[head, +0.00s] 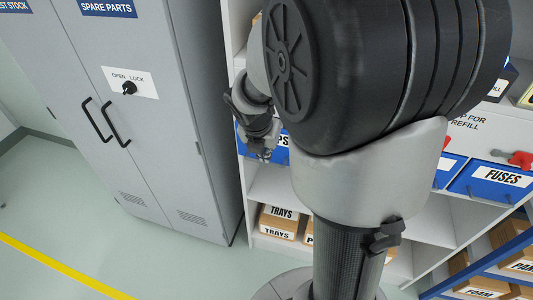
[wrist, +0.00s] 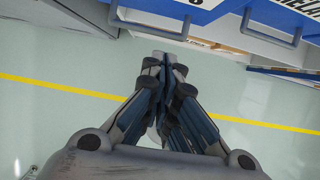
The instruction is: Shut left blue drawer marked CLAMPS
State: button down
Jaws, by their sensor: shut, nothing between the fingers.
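The left blue drawer shows in the head view as a blue front (head: 244,146) with the label ending "PS"; my arm and gripper hide much of it. My gripper (head: 264,155) is in front of this drawer, shut and empty. In the wrist view its fingertips (wrist: 165,62) are together, just below a blue drawer front (wrist: 205,14) with a grey bar handle (wrist: 150,27). I cannot tell whether they touch it. How far the drawer stands out is hidden in the head view.
A second blue drawer with a handle (wrist: 271,32) and a partly seen label is at right in the wrist view. A FUSES drawer (head: 488,181) is farther right. A grey cabinet (head: 165,150) stands left of the shelf. TRAYS boxes (head: 279,224) sit below. Floor is clear at left.

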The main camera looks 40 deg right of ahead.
jog(key=b, duration=0.4)
send_near(272, 164)
notch_tip(272, 164, down, 5)
jog(key=w+d, duration=0.2)
jog(key=d, duration=0.1)
jog(key=shift+w, duration=0.25)
jog(key=shift+w+d, duration=0.3)
jog(key=w+d+p, duration=0.1)
jog(key=d+p, duration=0.1)
jog(key=p, duration=0.1)
jog(key=shift+w, duration=0.3)
